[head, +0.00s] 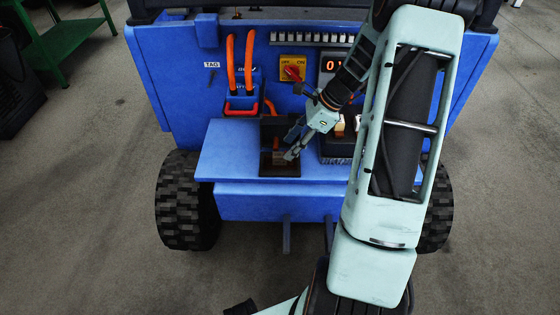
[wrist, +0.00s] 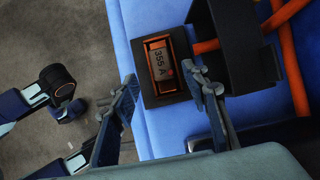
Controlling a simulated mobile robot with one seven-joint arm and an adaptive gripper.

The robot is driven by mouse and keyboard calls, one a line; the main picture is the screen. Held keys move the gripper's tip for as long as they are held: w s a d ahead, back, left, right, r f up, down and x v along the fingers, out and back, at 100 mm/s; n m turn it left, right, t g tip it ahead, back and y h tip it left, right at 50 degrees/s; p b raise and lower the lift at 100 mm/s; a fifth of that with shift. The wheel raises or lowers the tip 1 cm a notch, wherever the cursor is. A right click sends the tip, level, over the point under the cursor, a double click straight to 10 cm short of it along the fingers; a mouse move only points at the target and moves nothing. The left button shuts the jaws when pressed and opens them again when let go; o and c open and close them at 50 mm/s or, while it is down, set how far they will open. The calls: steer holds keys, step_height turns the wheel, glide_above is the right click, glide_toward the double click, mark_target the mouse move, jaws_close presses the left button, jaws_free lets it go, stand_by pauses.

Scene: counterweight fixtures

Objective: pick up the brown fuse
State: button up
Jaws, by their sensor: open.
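The brown fuse (wrist: 161,64) carries the marking "355 A" and lies in a shallow black holder (wrist: 178,97) with an orange inner edge. In the head view the fuse (head: 279,158) is a small brownish patch in the holder (head: 280,171) on the blue shelf, partly hidden by my gripper (head: 291,144). In the wrist view my gripper (wrist: 160,78) is open and empty. Its fingers stand on either side of the fuse, the right one overlapping the holder's edge. I cannot tell the height gap between fingertips and fuse.
A tall black box wall (wrist: 248,45) rises right beside the holder. Orange cables (head: 249,60) hang from the blue panel behind. The left of the blue shelf (head: 228,150) is clear.

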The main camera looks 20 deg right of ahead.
mark_target(281, 155)
steer(key=b+x, duration=0.1)
steer(key=x, duration=0.4)
steer(key=shift+w+b, duration=0.15)
steer(key=shift+b, duration=0.15)
steer(key=shift+r, duration=0.1)
steer(key=c, duration=1)
